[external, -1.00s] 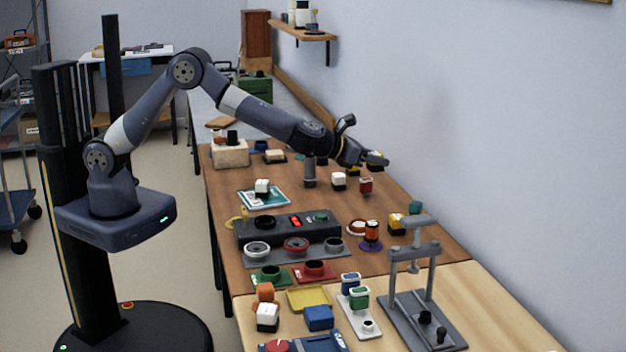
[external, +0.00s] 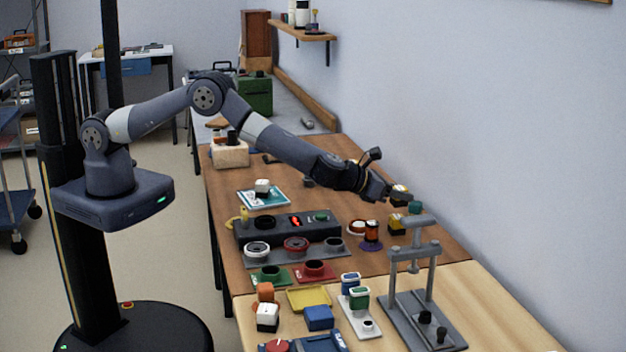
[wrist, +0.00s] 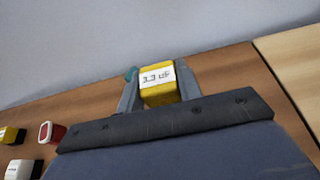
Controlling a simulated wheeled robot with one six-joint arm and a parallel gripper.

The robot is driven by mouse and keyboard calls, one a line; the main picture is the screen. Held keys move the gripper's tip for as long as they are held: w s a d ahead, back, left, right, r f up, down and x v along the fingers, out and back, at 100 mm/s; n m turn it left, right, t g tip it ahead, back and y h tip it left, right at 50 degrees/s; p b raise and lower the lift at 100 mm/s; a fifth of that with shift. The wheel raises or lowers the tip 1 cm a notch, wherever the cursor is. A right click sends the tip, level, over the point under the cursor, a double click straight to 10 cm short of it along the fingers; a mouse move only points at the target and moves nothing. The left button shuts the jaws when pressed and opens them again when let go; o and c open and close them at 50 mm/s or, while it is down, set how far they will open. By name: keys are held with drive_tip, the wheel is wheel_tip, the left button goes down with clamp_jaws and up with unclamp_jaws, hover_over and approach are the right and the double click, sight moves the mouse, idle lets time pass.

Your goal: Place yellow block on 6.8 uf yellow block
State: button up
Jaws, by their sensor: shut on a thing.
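My gripper (external: 399,200) is shut on a yellow block (wrist: 158,86) with a white label on top, its print blurred but like "3.3 uF". The fingers press its two sides in the wrist view, where the gripper also shows (wrist: 157,92). It is held above the right side of the brown table. Another yellow block (external: 396,222) with a dark part stands on the table just below the gripper in the external view. Its label cannot be read. One more yellow and black block (wrist: 10,134) shows at the left edge of the wrist view.
A grey press stand (external: 428,255) rises close to the right of my gripper. A teal piece (external: 415,207) and a dark amber jar on a purple base (external: 371,236) are nearby.

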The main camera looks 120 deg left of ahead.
sight(392, 202)
drive_tip(key=shift+f, duration=1.6)
drive_tip(key=shift+f, duration=0.25)
drive_tip(key=o, duration=0.9)
drive_tip(key=shift+r, duration=0.1)
drive_tip(key=shift+o, duration=0.2)
drive_tip(key=shift+r, duration=0.15)
drive_tip(key=shift+r+p, duration=0.15)
drive_tip(key=shift+p, duration=0.15)
drive_tip(key=shift+s+d+b, duration=0.2)
drive_tip(key=shift+d+b, duration=0.05)
drive_tip(key=shift+b, duration=0.15)
drive_tip(key=b+v, duration=0.3)
drive_tip(key=v, duration=0.8)
drive_tip(key=shift+s+r, duration=0.1)
drive_tip(key=shift+s, duration=0.05)
